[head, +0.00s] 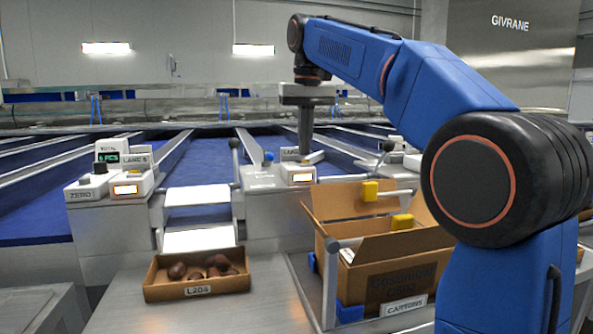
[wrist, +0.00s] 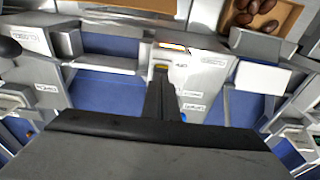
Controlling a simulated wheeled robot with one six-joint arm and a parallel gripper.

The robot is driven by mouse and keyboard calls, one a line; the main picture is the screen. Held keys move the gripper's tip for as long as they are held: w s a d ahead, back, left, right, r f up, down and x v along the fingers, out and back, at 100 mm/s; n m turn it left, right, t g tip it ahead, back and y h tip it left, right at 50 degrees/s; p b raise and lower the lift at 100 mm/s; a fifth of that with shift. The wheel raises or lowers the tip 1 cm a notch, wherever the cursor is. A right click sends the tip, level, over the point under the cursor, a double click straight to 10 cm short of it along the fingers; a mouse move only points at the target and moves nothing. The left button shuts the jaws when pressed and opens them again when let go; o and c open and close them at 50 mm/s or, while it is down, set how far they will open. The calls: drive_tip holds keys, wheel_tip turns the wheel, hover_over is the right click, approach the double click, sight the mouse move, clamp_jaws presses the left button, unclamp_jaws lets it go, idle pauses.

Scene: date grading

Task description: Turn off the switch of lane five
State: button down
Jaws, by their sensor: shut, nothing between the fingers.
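A switch box with a lit amber switch (head: 298,176) stands on the machine's front, near the middle of the head view. Its lane sign (head: 290,154) starts with "LA"; my gripper hides the rest. My gripper (head: 304,152) points down, shut and empty, just over this box. In the wrist view the shut fingers (wrist: 161,75) end close to the box's glowing switch (wrist: 172,46); I cannot tell whether they touch it. Another lit switch (head: 127,189) sits to the left, under a sign (head: 136,161) that seems to read "LANE 6".
A grey "ZERO" box (head: 84,190) and a "6 PCS" display (head: 108,157) stand at the left. A tray of dates (head: 163,291) lies on the front table. An open carton (head: 380,262) stands to its right. A small lever (head: 236,160) rises left of my gripper.

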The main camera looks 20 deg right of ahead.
drive_tip(key=shift+f, duration=0.7)
idle(0.5)
drive_tip(key=shift+r, duration=3.5)
